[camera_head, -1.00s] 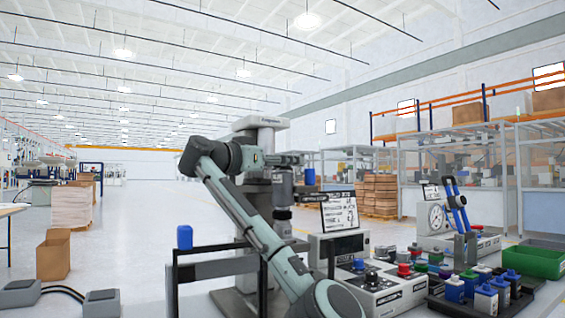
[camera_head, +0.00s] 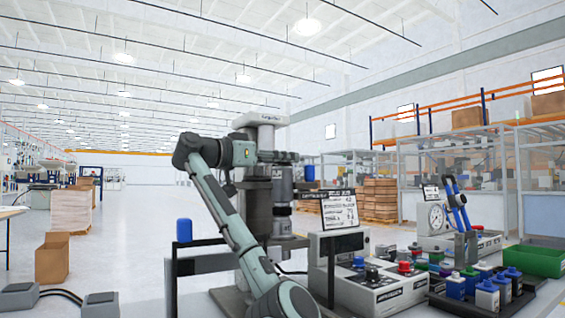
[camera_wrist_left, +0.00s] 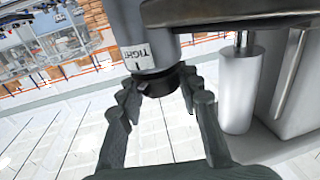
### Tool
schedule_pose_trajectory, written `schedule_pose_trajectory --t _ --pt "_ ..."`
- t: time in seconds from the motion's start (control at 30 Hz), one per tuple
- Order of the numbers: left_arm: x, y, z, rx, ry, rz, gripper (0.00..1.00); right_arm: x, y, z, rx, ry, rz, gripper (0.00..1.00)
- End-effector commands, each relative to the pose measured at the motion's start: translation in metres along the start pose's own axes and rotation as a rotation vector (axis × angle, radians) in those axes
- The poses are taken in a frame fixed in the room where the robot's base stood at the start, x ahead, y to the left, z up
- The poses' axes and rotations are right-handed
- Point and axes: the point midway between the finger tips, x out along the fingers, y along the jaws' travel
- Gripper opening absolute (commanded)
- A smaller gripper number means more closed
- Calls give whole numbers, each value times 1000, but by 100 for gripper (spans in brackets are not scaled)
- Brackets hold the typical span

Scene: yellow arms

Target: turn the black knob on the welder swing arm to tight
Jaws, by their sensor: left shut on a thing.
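The welder (camera_head: 258,119) stands left of the table's middle in the head view, a grey upright machine with a dark column. My left arm rises in front of it, with the left gripper (camera_head: 284,157) at the welder's upper part. The knob is too small to tell in the head view. In the left wrist view the black knob (camera_wrist_left: 157,83) sits below a grey cylinder with a white band marked TIGHT (camera_wrist_left: 141,57). The left gripper's fingers (camera_wrist_left: 160,93) lie on both sides of the knob, shut on it. My right gripper is not in view.
A sign (camera_head: 339,209) and a grey control box (camera_head: 378,290) with coloured buttons stand right of the welder.

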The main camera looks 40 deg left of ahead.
Motion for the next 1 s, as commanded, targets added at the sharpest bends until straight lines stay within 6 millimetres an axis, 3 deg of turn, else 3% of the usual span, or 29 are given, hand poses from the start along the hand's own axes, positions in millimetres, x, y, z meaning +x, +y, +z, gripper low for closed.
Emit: schedule_pose_trajectory --t 0.13,0.17,0.33,0.67,1.0 --pt "0 0 0 -1 -2 0 5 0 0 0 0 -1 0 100" --pt "0 0 0 -1 -2 -1 36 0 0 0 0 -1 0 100" --pt "0 0 0 -1 -2 -1 56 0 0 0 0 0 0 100" --pt "0 0 -3 -1 -1 -1 56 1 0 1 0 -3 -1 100" --pt "-1 0 -61 2 0 -1 56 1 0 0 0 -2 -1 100"
